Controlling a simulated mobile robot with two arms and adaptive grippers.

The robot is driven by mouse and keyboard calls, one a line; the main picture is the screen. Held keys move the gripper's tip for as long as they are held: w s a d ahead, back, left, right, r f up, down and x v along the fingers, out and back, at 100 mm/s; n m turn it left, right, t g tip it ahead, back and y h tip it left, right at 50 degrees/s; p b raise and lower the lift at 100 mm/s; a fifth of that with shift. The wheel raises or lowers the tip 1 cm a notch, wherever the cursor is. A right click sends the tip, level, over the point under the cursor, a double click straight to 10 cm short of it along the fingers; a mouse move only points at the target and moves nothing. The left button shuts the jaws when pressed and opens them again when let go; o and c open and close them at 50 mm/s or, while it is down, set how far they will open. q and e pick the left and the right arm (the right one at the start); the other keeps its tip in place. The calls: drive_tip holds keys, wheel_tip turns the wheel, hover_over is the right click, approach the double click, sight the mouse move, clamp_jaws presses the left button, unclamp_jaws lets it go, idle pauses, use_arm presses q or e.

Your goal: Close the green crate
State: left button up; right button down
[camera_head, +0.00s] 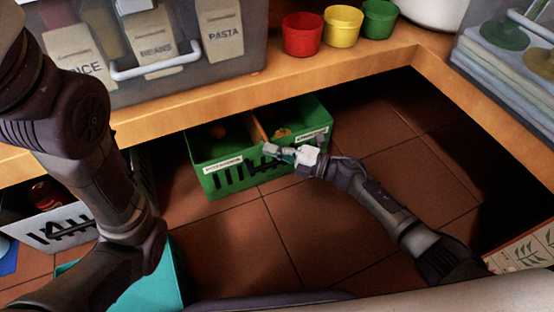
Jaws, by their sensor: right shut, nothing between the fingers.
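The green crate (208,188) stands on the tiled floor, partly under the wooden shelf. It has white labels and dark slots on its front, a wooden divider (257,127), and an orange-brown item in each half. Its top is open in front of the shelf edge. My right gripper (274,151) is shut and empty at the crate's front wall, near the right label. I cannot tell whether it touches the wall. My left arm (75,125) comes in from the left, but its gripper is outside the picture.
A white crate (50,232) stands at the left, and a teal container (165,280) is at the bottom left. The shelf (290,80) above carries clear bins and red, yellow and green cups (343,27). The floor right of the crate is clear.

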drive_tip(key=shift+w+a+r, duration=0.15)
drive_tip(key=shift+w+a, duration=0.05)
drive_tip(key=shift+w, duration=0.75)
